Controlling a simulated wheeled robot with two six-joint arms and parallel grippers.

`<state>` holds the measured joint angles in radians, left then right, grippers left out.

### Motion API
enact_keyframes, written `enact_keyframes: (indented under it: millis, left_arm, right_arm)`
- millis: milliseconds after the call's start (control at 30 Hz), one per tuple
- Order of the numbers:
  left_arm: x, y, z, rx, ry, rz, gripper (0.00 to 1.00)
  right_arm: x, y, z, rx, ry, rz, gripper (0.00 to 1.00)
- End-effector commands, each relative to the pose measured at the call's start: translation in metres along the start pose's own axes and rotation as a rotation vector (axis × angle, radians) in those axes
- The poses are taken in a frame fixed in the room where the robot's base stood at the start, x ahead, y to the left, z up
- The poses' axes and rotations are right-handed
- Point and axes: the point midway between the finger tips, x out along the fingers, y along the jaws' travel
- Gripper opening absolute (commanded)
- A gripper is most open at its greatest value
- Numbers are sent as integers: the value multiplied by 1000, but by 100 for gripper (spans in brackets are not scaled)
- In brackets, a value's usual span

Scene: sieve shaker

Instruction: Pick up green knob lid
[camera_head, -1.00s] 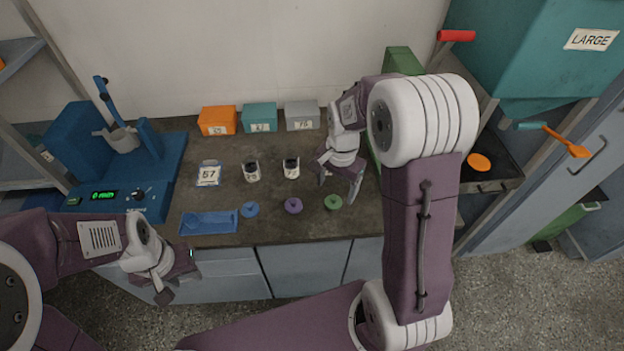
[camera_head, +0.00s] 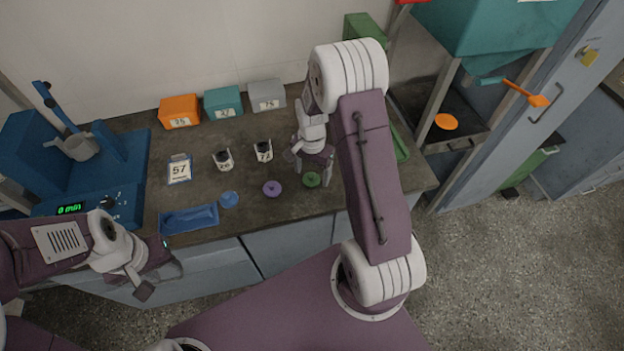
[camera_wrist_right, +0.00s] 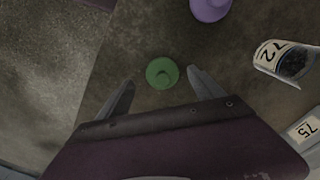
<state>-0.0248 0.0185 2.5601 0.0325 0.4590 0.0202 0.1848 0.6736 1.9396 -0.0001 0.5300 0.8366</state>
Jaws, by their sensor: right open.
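The green knob lid (camera_head: 312,180) lies on the dark counter near its front edge, to the right of the purple knob lid (camera_head: 272,188). My right gripper (camera_head: 311,180) is above and around the lid in the head view. In the right wrist view the green lid (camera_wrist_right: 161,73) sits between and slightly beyond the two open fingertips (camera_wrist_right: 161,76), not gripped. My left gripper (camera_head: 160,277) hangs in front of the counter at the left, away from the lids; its jaw state is unclear.
A blue knob lid (camera_head: 229,199) and a blue tray (camera_head: 189,218) lie further left. Cups labelled 76 (camera_head: 223,160) and 72 (camera_head: 263,151) stand behind the lids. Orange (camera_head: 180,111), teal (camera_head: 222,102) and grey (camera_head: 266,96) boxes line the wall. A blue shaker (camera_head: 70,160) stands left.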

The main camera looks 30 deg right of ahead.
Motion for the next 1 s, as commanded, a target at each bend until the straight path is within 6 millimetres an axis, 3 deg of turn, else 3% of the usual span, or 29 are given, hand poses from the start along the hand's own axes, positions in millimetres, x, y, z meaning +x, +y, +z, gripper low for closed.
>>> enact_keyframes:
  millis: [133, 367, 500, 600, 867, 1000]
  left_arm:
    - [1, 0, 0, 0, 0, 0, 36]
    - [1, 0, 0, 0, 0, 0, 36]
    - [1, 0, 0, 0, 0, 0, 36]
    - [1, 0, 0, 0, 0, 0, 36]
    - [1, 0, 0, 0, 0, 0, 36]
    - [0, 0, 0, 0, 0, 0, 36]
  right_arm:
    - [18, 0, 0, 0, -1, 1, 76]
    - [19, 0, 0, 0, 1, -1, 74]
    - [19, 0, 0, 0, 1, -1, 35]
    - [19, 0, 0, 0, 1, -1, 12]
    - [17, 0, 0, 0, 2, -2, 12]
    - [4, -1, -1, 0, 3, -4, 12]
